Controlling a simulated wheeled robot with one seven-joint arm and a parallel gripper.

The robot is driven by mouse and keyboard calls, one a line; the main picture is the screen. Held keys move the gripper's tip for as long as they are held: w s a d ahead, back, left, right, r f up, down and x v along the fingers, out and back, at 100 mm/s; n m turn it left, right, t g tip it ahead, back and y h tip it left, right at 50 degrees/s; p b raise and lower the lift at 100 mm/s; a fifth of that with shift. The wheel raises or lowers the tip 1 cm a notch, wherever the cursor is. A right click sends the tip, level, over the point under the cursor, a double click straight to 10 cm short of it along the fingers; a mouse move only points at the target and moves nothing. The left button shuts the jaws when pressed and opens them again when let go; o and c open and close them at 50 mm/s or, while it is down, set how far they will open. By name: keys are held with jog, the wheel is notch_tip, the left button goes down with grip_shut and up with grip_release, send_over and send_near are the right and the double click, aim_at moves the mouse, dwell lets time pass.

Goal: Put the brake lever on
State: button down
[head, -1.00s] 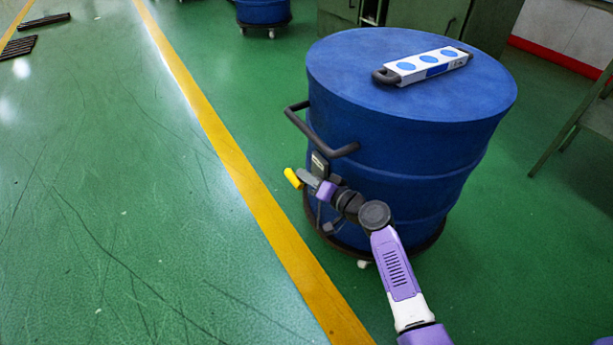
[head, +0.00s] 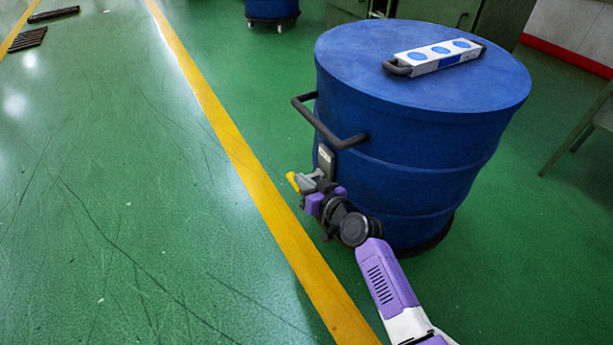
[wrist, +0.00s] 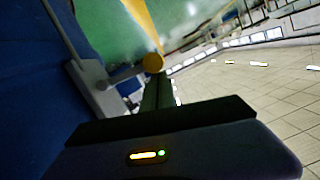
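The brake lever (head: 292,181) has a yellow end and sits low at the left side of the blue drum (head: 400,150), below its dark handle. In the wrist view the yellow end of the lever (wrist: 153,63) shows as a round knob just past my gripper (wrist: 158,95), right of a grey bracket (wrist: 90,80) by the drum. In the head view my gripper (head: 314,190) is right at the lever, but small and partly hidden by my own wrist. I cannot tell whether the fingers touch the lever or how far apart they are.
The dark push handle (head: 325,125) juts left from the drum above my gripper. A white and blue handled box (head: 438,57) lies on the drum lid. Another blue drum (head: 272,10) stands behind.

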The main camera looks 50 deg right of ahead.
jog(key=f+n, duration=0.1)
jog(key=f+n+h, duration=0.1)
jog(key=shift+w+a+f+n, duration=0.1)
jog(key=shift+a+f+n, duration=0.25)
jog(key=shift+a+n, duration=0.05)
notch_tip(320, 180, down, 2)
jog(key=shift+f+n+h, duration=0.1)
jog(key=shift+n+h, duration=0.4)
jog(key=shift+n, duration=0.6)
jog(key=shift+d+f+b, duration=0.15)
jog(key=shift+f+b, duration=0.3)
jog(key=shift+f+g, duration=0.2)
jog(key=shift+g, duration=0.1)
